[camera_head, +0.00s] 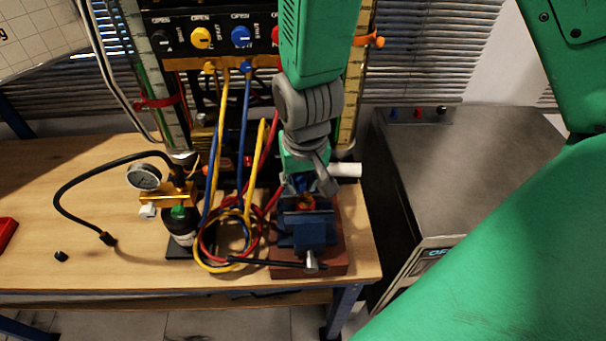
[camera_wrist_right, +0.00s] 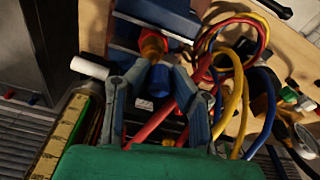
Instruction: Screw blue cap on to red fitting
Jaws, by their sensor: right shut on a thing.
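My right gripper (camera_head: 308,186) comes down from above over the blue vise (camera_head: 306,236). In the right wrist view, its two fingers (camera_wrist_right: 162,72) are closed around the blue cap (camera_wrist_right: 158,82). The red fitting (camera_wrist_right: 152,44) sits in the vise jaws, right at the end of the cap; the two look in line and very close. I cannot tell whether the threads are engaged. In the head view, a bit of the red fitting (camera_head: 307,202) shows below the fingers, and the cap is mostly hidden. My left gripper is in neither view.
Coiled red, yellow and blue hoses (camera_head: 226,240) lie left of the vise. A gauge (camera_head: 144,177) on a brass block stands farther left. The hose panel (camera_head: 215,38) stands behind. A dark grey cabinet (camera_head: 470,160) is to the right. The table's left front is mostly clear.

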